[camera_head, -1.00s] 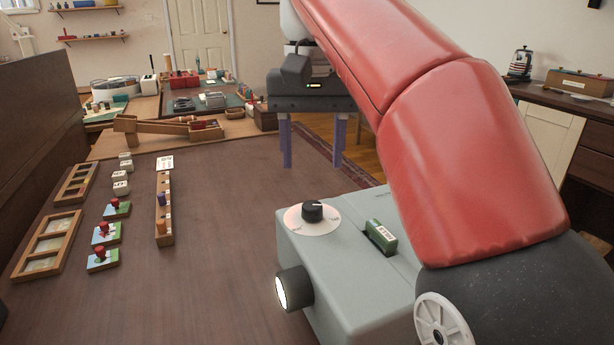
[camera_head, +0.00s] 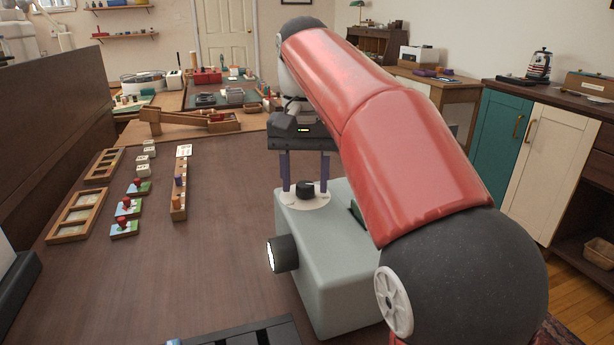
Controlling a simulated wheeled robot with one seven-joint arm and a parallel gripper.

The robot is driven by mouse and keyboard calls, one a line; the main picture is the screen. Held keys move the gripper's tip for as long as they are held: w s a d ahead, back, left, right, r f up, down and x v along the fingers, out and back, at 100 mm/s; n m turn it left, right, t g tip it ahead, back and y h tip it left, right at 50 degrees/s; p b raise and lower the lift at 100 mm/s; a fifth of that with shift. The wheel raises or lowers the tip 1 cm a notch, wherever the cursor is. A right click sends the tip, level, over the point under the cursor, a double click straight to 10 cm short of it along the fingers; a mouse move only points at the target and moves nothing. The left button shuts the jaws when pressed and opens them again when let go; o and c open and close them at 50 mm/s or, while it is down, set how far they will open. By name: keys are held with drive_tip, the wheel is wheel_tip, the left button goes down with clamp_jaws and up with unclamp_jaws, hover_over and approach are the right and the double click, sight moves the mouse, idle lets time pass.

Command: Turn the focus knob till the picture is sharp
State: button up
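The focus knob (camera_head: 304,189) is a small black knob on a round white dial (camera_head: 290,203), on top of a grey projector (camera_head: 318,255). The projector's black lens (camera_head: 283,254) points left and has a bright white face. My gripper (camera_head: 305,182) hangs down with two purple fingers apart, one on each side of the knob in the picture. I cannot tell whether the fingertips are level with the knob or behind it; no contact is evident. No projected picture is in view.
Wooden trays (camera_head: 77,215), red-knobbed picture blocks (camera_head: 125,207) and a peg rack (camera_head: 180,190) stand on the left of the table (camera_head: 215,285). Dark objects show at the left edge and bottom. The table left of the lens is clear.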

drive_tip(key=c, duration=0.8)
drive_tip(key=shift+o, duration=0.2)
drive_tip(key=n, duration=0.3)
drive_tip(key=shift+n, duration=0.4)
drive_tip(key=n, duration=0.4)
drive_tip(key=shift+n, duration=0.3)
drive_tip(key=o, duration=1)
drive_tip(key=shift+c, duration=0.2)
